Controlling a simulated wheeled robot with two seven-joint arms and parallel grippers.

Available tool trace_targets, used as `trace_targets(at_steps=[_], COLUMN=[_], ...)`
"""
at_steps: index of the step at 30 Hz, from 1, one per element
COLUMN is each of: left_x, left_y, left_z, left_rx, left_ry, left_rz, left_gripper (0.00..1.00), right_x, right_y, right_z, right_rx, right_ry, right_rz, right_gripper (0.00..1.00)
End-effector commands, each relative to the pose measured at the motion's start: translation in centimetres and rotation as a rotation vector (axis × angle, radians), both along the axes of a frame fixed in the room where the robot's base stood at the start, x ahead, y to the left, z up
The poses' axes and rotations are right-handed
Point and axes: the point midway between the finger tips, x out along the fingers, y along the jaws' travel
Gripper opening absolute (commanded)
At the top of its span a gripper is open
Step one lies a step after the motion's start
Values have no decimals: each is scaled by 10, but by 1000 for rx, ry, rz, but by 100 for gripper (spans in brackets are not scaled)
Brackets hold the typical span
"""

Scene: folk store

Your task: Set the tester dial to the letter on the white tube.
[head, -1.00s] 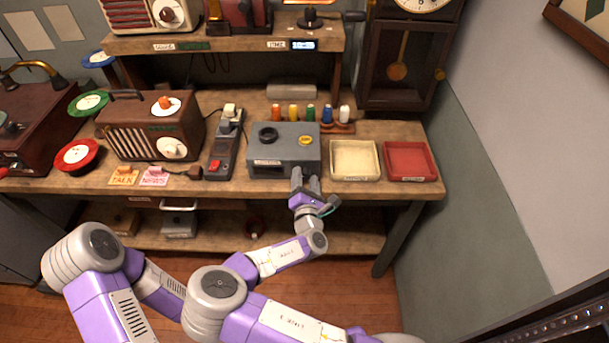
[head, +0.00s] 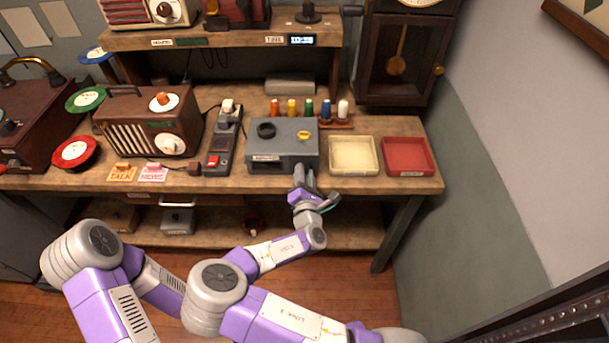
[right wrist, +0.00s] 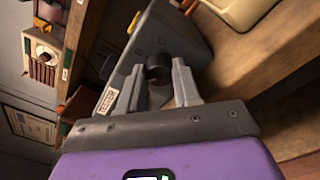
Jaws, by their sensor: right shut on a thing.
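The grey tester (head: 257,150) stands near the front edge of the workbench, with a dark round socket and a yellow part on its top. My right gripper (head: 304,172) is at the right end of its front face. In the right wrist view, the fingers of this gripper (right wrist: 158,84) are on either side of a dark round dial (right wrist: 157,68) and shut on it. My left gripper is out of view.
A cream tray (head: 354,173) and a red tray (head: 408,174) lie to the right of the tester. A dark device with a red button (head: 213,160) and a brown radio (head: 112,130) stand to its left. A shelf (head: 230,41) overhangs the back.

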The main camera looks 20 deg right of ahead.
Motion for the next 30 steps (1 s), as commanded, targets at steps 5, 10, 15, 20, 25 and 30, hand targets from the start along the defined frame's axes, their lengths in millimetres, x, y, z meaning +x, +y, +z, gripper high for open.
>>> trace_targets(at_steps=[5, 10, 15, 20, 25, 30], left_x=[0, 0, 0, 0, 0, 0], left_y=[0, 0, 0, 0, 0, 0], left_z=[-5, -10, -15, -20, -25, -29], left_rx=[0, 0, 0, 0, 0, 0], left_ry=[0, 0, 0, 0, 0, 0], left_rz=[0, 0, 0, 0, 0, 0], left_gripper=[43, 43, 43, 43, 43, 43], right_x=[0, 0, 0, 0, 1, 1], right_y=[0, 0, 1, 1, 1, 1], right_z=[-2, -2, -2, -3, -2, -2], right_rx=[118, 265, 423, 566, 701, 807], right_ry=[-33, -76, -121, -162, -202, -233], right_rz=[1, 1, 2, 1, 1, 1], right_gripper=[2, 2, 2, 2, 2, 2])
